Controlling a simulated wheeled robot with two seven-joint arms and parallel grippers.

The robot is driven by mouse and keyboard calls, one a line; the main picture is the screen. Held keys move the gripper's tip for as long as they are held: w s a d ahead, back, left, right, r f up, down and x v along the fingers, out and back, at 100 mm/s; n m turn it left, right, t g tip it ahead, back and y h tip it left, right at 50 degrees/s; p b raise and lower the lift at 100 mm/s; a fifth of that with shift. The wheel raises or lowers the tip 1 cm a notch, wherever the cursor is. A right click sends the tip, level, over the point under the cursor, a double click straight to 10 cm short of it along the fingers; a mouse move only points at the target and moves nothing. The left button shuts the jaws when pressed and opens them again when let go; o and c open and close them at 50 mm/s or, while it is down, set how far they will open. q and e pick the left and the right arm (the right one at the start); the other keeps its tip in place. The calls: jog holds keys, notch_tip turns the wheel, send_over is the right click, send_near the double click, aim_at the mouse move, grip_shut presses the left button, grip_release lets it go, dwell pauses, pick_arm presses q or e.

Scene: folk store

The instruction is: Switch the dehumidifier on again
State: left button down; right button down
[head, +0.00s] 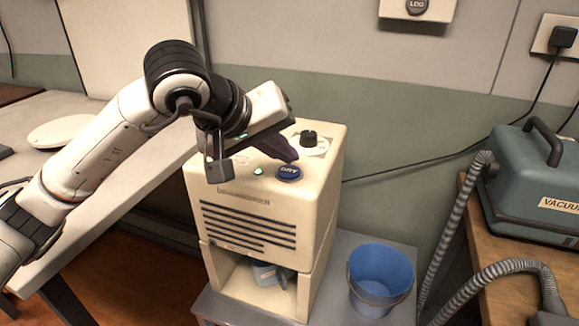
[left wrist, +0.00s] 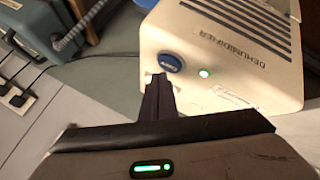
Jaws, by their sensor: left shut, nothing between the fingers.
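The cream dehumidifier (head: 325,210) stands upright on a low grey stand. Its top has a blue button (head: 289,173) with white lettering, a lit green lamp (head: 258,171) and a black knob (head: 308,138). My left gripper (head: 292,158) is shut and empty, its tips just above and behind the blue button. In the left wrist view, the shut fingers (left wrist: 157,82) point at the near edge of the blue button (left wrist: 170,62); I cannot tell whether they touch it. The green lamp (left wrist: 204,73) glows there too. My right gripper is not in view.
A blue bucket (head: 380,280) stands on the grey stand (head: 345,245) beside the dehumidifier. A grey-blue vacuum (head: 540,190) with ribbed hoses sits on a wooden table at right. A pale table (head: 110,225) lies under my left arm. A black cable runs along the wall.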

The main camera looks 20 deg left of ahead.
aim_at(284, 174)
pick_arm(q)
notch_tip(284, 174, up, 5)
jog(key=p, duration=0.2)
jog(key=shift+f+p, duration=0.2)
jog(key=shift+p, duration=0.1)
jog(key=shift+r, duration=0.45)
